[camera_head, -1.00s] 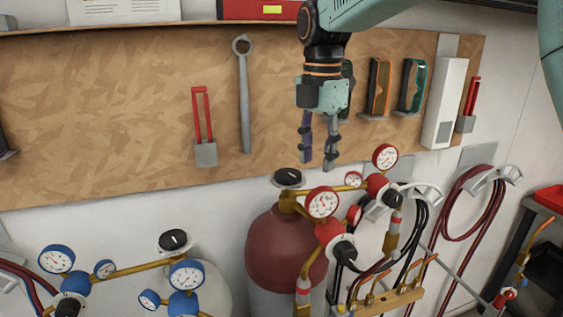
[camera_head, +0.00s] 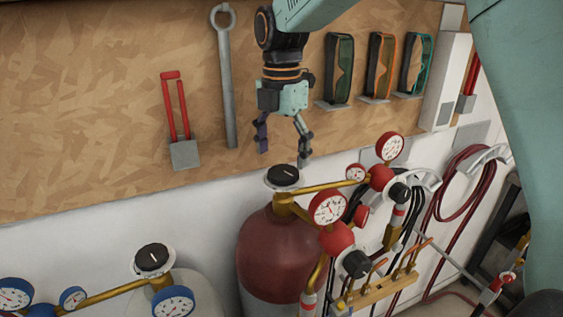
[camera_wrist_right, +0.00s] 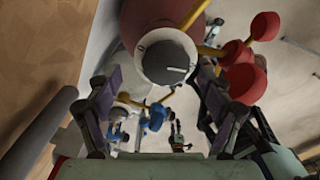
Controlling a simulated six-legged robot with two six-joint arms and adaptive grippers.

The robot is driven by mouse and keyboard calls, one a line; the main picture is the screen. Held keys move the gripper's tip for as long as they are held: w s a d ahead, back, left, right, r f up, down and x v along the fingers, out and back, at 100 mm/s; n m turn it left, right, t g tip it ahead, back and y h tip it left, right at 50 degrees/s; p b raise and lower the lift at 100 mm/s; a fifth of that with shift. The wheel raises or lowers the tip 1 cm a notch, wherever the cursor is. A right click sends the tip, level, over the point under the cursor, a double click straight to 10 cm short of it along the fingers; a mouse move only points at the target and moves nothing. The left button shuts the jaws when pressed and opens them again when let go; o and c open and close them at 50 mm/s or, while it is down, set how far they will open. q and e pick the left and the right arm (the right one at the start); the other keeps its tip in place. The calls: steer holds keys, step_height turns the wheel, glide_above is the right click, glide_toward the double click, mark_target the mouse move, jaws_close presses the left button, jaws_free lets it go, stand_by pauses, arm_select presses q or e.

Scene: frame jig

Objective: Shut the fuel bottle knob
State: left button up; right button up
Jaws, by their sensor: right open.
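The fuel bottle (camera_head: 280,245) is a dark red cylinder at the lower middle of the head view, with red gauges. Its black knob (camera_head: 284,175) sits on top, on a white collar. My right gripper (camera_head: 283,157) points down above the knob with its fingers spread and empty. In the right wrist view the knob (camera_wrist_right: 166,62) shows ahead between the open fingers (camera_wrist_right: 160,85), with a white line across it. I see no contact between fingers and knob.
Blue-gauged bottle with a black knob (camera_head: 152,258) stands at lower left. The chipboard wall (camera_head: 90,100) is close behind my right gripper, with a wrench (camera_head: 227,90) and goggles (camera_head: 338,70) hanging. Gold pipes and red gauges (camera_head: 328,207) crowd the right side.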

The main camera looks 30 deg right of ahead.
mark_target(283, 177)
steer(key=shift+s+f, duration=0.1)
steer(key=shift+f, duration=0.5)
steer(key=shift+s+f, duration=0.15)
steer(key=shift+f, duration=0.2)
steer(key=shift+s+f, duration=0.25)
steer(key=shift+s, duration=0.2)
steer(key=shift+w+f, duration=0.15)
steer(key=shift+w, duration=0.2)
steer(key=c, duration=1.1)
steer(key=shift+c, duration=0.2)
steer(key=shift+m, duration=0.3)
